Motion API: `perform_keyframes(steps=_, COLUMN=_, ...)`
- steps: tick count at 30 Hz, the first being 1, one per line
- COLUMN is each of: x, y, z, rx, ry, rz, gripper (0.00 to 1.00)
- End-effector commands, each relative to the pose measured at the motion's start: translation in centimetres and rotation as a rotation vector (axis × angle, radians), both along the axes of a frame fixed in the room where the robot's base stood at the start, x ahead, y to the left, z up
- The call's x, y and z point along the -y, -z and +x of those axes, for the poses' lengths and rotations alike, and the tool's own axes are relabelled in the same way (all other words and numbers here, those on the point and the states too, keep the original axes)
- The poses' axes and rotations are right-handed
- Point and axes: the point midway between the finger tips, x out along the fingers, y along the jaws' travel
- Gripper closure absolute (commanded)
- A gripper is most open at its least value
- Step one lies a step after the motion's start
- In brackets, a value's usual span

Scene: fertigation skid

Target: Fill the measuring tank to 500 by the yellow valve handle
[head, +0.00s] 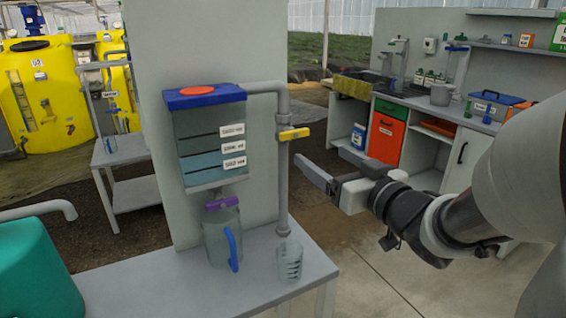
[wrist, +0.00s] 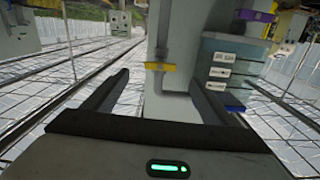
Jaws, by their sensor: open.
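The measuring tank (head: 184,137) is a clear box with a blue lid and red cap, mounted on a grey panel. Three white labels (head: 235,162) mark its front; their print is too small to read surely. Its lower part looks bluish; I cannot tell the exact liquid level. The yellow valve handle (head: 295,134) lies horizontal across the grey pipe right of the tank. My gripper (head: 319,155) is open and empty, right of the handle and apart from it. In the wrist view, the handle (wrist: 160,67) appears beyond and between the open fingers (wrist: 161,82), with the tank upside down at right.
A purple handle (head: 221,203) sits under the tank, above a clear jug with a blue handle (head: 233,250). A clear measuring cup (head: 288,261) stands on the grey bench (head: 160,284) below the pipe. A sink counter (head: 432,116) stands behind my arm.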

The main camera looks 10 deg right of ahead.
Motion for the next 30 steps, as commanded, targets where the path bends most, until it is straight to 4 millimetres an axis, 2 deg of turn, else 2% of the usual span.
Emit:
perform_keyframes(steps=1, x=-0.3, y=-0.9, z=-0.2, rx=0.019, ry=-0.005, rz=-0.007, gripper=0.22)
perform_keyframes(steps=19, x=-0.1, y=-1.0, z=0.3, rx=-0.003, ry=-0.012, rz=-0.029, gripper=0.22)
perform_keyframes(steps=25, x=1.0, y=0.5, z=1.1, rx=-0.084, ry=-0.049, rz=-0.102, gripper=0.22)
perform_keyframes(steps=30, x=1.3, y=1.6, z=0.0, rx=-0.102, ry=-0.085, rz=-0.116, gripper=0.22)
